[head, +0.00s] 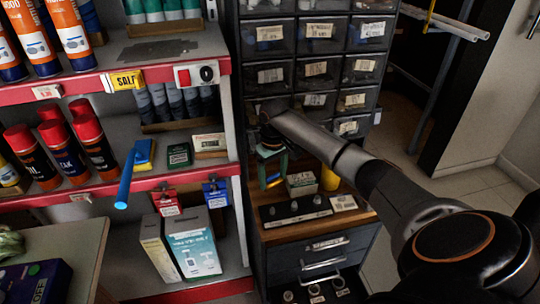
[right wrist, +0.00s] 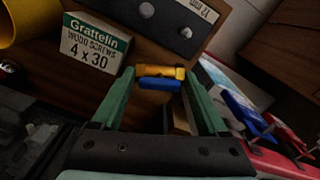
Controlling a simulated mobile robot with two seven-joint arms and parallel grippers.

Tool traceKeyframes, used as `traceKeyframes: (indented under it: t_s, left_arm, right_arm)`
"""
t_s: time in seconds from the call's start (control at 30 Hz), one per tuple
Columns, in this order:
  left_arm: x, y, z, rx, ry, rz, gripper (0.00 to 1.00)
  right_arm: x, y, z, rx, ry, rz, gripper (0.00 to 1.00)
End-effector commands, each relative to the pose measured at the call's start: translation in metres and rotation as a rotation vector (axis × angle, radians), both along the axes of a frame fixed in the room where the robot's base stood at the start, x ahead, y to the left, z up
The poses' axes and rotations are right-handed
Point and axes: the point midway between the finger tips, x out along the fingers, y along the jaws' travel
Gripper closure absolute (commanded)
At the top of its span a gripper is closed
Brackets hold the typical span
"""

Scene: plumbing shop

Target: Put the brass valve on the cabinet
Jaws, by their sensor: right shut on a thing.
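The brass valve, yellow with a blue part, sits between the green fingers of my right gripper (head: 270,168). In the right wrist view the valve (right wrist: 160,77) is pinched at the fingertips, and the gripper (right wrist: 160,80) is shut on it. In the head view the valve (head: 273,181) shows small and partly covered by the fingers. It is over the left part of the wooden top of the cabinet (head: 315,228). I cannot tell whether it touches the top. My left gripper is not in view.
A white-green screw box (right wrist: 95,45) and a yellow cylinder (head: 330,177) stand beside the gripper. A dark strip with knobs (head: 295,208) lies in front. Small-parts drawers (head: 315,70) rise behind. A shelf with red edges (head: 150,180) stands close on the left.

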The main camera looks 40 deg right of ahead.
Motion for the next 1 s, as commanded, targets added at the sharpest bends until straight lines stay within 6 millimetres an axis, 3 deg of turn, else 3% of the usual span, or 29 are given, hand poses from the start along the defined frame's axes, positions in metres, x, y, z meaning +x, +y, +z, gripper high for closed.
traceKeyframes:
  t_s: [0.1, 0.37, 0.6, 0.97, 1.0]
  left_arm:
    - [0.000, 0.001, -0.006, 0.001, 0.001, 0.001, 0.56]
    - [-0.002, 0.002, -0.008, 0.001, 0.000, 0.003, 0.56]
    - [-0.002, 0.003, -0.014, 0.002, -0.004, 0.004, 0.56]
    - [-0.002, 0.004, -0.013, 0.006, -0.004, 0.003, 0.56]
    - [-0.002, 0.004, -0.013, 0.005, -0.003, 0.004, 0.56]
  right_arm:
    - [0.010, -0.002, -0.013, 0.002, -0.001, -0.001, 0.89]
    - [0.018, -0.003, -0.022, 0.001, -0.001, 0.000, 0.89]
    - [0.018, -0.004, -0.053, 0.000, -0.001, -0.001, 0.89]
    - [0.018, -0.004, -0.055, 0.000, -0.001, -0.001, 0.89]
    - [0.018, -0.004, -0.056, 0.000, -0.001, 0.000, 0.20]
